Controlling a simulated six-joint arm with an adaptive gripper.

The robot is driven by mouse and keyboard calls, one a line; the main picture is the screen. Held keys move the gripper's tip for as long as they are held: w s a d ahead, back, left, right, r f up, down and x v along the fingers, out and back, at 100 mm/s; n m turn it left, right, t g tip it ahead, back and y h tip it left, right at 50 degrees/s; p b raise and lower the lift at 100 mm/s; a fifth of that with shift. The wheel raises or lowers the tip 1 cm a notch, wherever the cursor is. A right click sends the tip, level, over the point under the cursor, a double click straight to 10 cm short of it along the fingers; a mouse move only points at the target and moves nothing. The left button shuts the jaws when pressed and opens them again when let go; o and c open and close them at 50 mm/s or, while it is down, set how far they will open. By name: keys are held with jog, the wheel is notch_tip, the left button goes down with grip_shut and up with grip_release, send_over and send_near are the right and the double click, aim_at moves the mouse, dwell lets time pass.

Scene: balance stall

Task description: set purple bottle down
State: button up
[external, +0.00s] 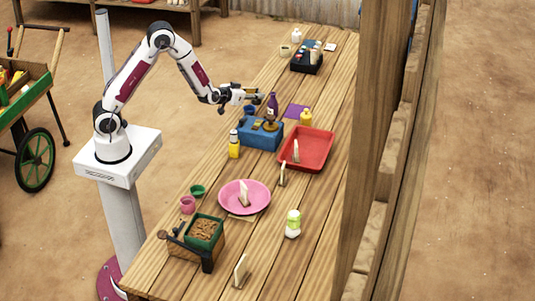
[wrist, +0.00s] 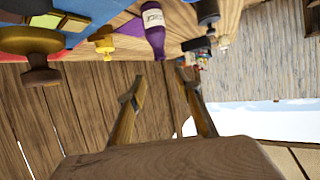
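The purple bottle (external: 272,103), with a pale label, stands upright on the table behind the blue box, just left of the purple mat (external: 297,111). The bottle also shows at the top of the wrist view (wrist: 153,30), where its neck points down toward my fingers; part of the mat (wrist: 126,32) shows beside it. My gripper (external: 250,93) is just left of the bottle in the external view, apart from it. In the wrist view my two fingers (wrist: 163,88) are spread with nothing between them.
A blue box (external: 260,136) with a brass-coloured piece on top stands in front of the bottle. Yellow bottles (external: 306,117) (external: 234,146) and a red tray (external: 318,142) are close by. A black box (external: 306,60) stands farther back; bare planks lie between.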

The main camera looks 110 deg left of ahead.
jog(key=w+d+r+m+t+h, duration=0.1)
jog(key=d+r+m+h, duration=0.2)
jog(key=d, duration=0.7)
jog(key=w+d+r+m+t+h, duration=0.1)
jog(key=d+r+m+h, duration=0.15)
jog(key=d+r, duration=0.55)
jog(key=w+d+r+m+t+h, duration=0.15)
jog(key=d+h, duration=0.25)
jog(key=d, duration=0.9)
jog(key=s+d+r+m+g+h, duration=0.2)
jog(key=s+d+r+m, duration=0.1)
jog(key=s+d, duration=0.85)
jog(key=s+d+f+m+g, duration=0.1)
jog(key=s+d+m+g, duration=0.1)
jog(key=s, duration=1.2)
jog(key=shift+s+d+m, duration=0.3)
jog(key=shift+s+d, duration=0.1)
jog(key=shift+d, duration=0.45)
